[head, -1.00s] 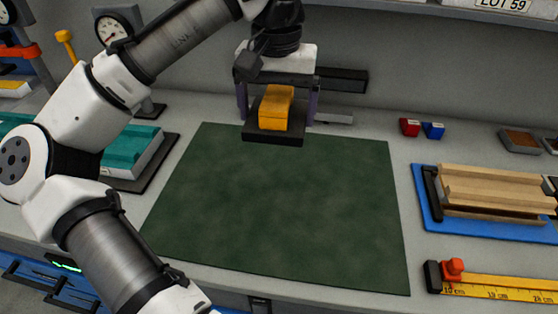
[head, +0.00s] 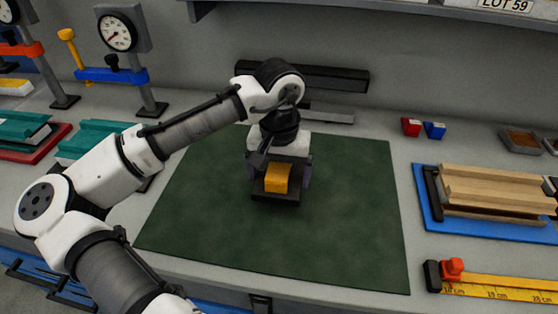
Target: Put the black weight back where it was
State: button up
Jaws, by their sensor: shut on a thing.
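The black weight (head: 276,199) is a flat dark block with an orange-yellow grip (head: 278,178) on top. It is over the far middle of the dark green mat (head: 270,240). My gripper (head: 280,174) points down from above, with a finger on the left and right of the weight, shut on it. Whether the weight touches the mat or hangs just above it I cannot tell. The fingers' contact is partly hidden by the gripper body.
Teal pieces (head: 95,140) and dial gauges (head: 118,32) stand at left. A blue tray (head: 428,208) with wooden strips and a yellow ruler (head: 500,288) are at right. Small red (head: 411,127) and blue (head: 434,130) blocks sit behind. The mat's front and right are clear.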

jog(key=shift+f, duration=1.75)
jog(key=shift+f, duration=0.15)
jog(key=o, duration=1.8)
jog(key=shift+c, duration=0.2)
